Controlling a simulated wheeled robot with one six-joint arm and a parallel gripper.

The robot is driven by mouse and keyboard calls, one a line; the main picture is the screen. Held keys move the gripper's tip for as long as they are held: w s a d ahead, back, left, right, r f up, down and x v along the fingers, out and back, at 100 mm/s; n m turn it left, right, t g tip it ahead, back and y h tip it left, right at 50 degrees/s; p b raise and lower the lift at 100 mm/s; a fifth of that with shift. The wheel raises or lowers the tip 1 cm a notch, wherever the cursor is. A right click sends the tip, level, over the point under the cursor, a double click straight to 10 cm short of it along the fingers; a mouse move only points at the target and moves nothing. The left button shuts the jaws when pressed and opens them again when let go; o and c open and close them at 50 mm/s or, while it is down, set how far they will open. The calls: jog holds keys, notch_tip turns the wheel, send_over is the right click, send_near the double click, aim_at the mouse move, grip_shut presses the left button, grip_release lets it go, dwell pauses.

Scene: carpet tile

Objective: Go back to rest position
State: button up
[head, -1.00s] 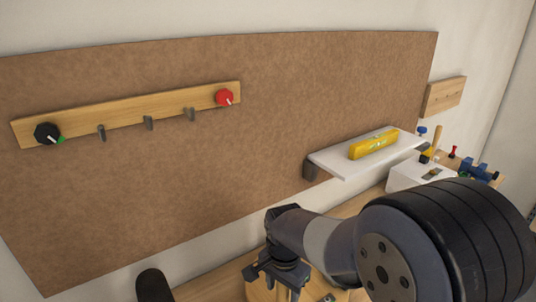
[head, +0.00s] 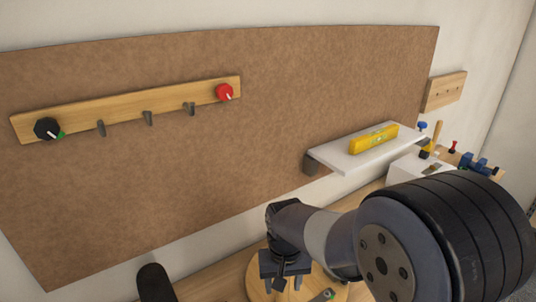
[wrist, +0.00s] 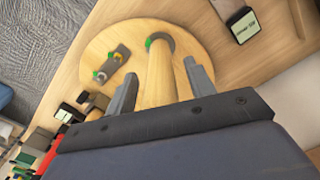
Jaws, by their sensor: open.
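My gripper (head: 283,284) points down over a round wooden board (head: 256,272) on the workbench, at the bottom of the head view. In the wrist view the two fingers of my gripper (wrist: 163,82) are apart. A pale wooden rod (wrist: 161,75) with a dark and green end shows between them, over the round board (wrist: 95,50). I cannot tell whether the fingers touch it. A small grey tool with green and orange parts (wrist: 110,62) lies on the board to the left of the fingers.
A brown wall board carries a wooden rail (head: 125,112) with hooks, a black knob (head: 47,128) and a red knob (head: 224,92). A yellow level (head: 374,139) lies on a white shelf (head: 345,160). Tools crowd the bench at right. A dark labelled block (wrist: 241,26) stands beside the board.

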jog(key=n, duration=0.4)
jog(key=r+n, duration=0.1)
jog(key=n, duration=0.3)
jog(key=shift+r, duration=0.15)
dwell(0.4)
